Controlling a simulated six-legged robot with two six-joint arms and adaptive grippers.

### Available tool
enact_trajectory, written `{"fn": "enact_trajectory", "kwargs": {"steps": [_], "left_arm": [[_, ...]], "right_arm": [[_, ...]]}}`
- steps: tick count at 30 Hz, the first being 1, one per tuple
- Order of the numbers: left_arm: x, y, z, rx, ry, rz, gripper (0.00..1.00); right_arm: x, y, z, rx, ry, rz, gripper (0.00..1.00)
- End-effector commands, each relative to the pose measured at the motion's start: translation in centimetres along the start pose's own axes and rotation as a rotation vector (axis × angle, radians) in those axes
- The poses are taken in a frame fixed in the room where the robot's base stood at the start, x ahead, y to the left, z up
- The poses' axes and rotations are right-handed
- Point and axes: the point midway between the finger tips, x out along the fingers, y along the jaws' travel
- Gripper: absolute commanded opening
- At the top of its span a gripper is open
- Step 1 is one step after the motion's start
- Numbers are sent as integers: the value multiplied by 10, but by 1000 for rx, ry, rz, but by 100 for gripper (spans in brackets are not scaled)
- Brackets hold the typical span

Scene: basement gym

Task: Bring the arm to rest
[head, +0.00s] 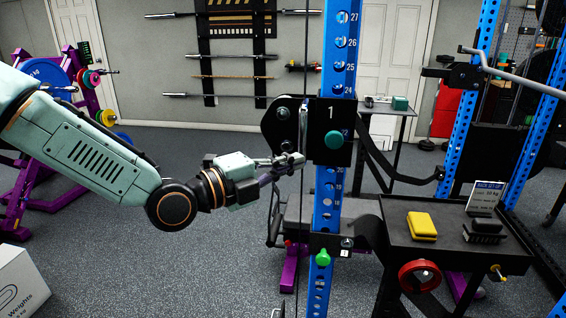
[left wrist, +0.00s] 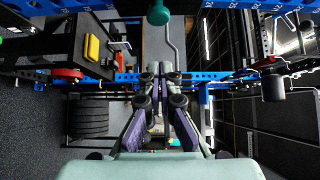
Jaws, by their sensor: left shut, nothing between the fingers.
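My left arm comes in from the left in the head view, stretched out roughly level. My left gripper (head: 290,161) is at its end, shut and empty, close in front of or beside the blue numbered upright (head: 328,195). I cannot tell if it touches the black bracket marked 1 (head: 330,115). In the left wrist view the fingers of the left gripper (left wrist: 167,78) are together with nothing between them. My right gripper is in neither view.
A black side table (head: 455,250) holds a yellow block (head: 422,226), dark blocks (head: 485,231) and a sign (head: 486,197). A white box (head: 20,285) sits lower left. The floor below the arm is clear.

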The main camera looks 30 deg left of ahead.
Motion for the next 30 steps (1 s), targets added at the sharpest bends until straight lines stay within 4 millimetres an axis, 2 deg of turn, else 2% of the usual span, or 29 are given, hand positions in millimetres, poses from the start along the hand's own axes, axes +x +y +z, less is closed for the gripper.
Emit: {"fn": "enact_trajectory", "kwargs": {"steps": [9, 20, 23, 30], "left_arm": [[-14, -1, -2, -1, 3, -3, 0], [-16, 0, -3, -24, 5, -2, 0], [-15, 0, -2, -137, 3, 1, 0], [-16, 16, 9, -738, -96, 46, 0]], "right_arm": [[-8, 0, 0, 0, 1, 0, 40], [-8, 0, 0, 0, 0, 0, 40], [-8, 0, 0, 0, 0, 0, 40], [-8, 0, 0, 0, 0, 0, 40]]}}
